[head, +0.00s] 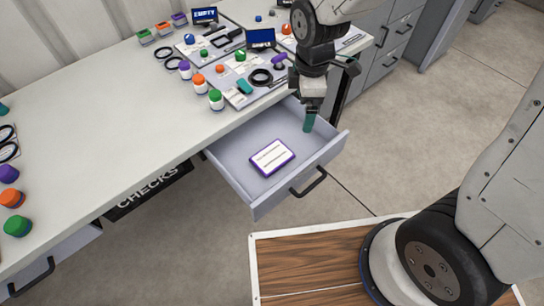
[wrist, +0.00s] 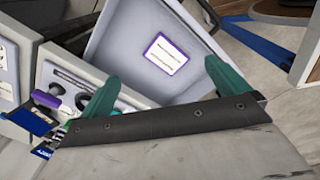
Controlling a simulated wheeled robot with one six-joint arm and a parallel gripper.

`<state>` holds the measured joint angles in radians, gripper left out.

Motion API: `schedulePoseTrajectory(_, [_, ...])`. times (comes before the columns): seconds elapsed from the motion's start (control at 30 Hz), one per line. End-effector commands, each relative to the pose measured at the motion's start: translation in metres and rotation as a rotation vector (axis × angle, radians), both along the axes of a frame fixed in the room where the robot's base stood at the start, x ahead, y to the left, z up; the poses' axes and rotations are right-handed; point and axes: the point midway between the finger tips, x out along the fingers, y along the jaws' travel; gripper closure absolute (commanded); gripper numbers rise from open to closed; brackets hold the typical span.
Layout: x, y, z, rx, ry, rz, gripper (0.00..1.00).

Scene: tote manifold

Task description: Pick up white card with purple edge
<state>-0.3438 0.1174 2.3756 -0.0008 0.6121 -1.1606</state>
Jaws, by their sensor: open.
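The white card with a purple edge (head: 271,157) lies flat in the open drawer (head: 233,182), with lines of print on its face. In the wrist view the card (wrist: 166,54) shows beyond the fingers, a little above the frame's middle. My gripper (wrist: 160,92) is open and empty, its two green fingers spread apart. In the head view my gripper (head: 309,122) is above the right rear part of the drawer, to the right of the card and apart from it. One green finger shows there; the other is hidden.
The drawer's front wall and black handle (head: 308,182) face the floor. The worktop (head: 110,110) above holds several coloured-lid jars, black rings, panels and small screens. A "CHECKS" sign (head: 147,190) is left of the drawer. The drawer around the card is clear.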

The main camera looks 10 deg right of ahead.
Motion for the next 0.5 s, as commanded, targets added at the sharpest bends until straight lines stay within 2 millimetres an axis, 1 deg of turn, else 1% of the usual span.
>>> schedulePoseTrajectory(0.03, [0.003, 0.014, -0.025, -0.009, 0.016, 0.107, 0.0])
schedulePoseTrajectory(0.1, [0.007, 0.03, -0.053, -0.013, 0.021, 0.248, 0.0])
schedulePoseTrajectory(0.2, [0.009, 0.049, -0.089, -0.018, 0.027, 0.419, 0.0])
schedulePoseTrajectory(0.33, [0.007, 0.065, -0.121, -0.021, 0.03, 0.573, 0.0])
schedulePoseTrajectory(0.5, [0.006, 0.073, -0.141, -0.023, 0.03, 0.657, 0.0])
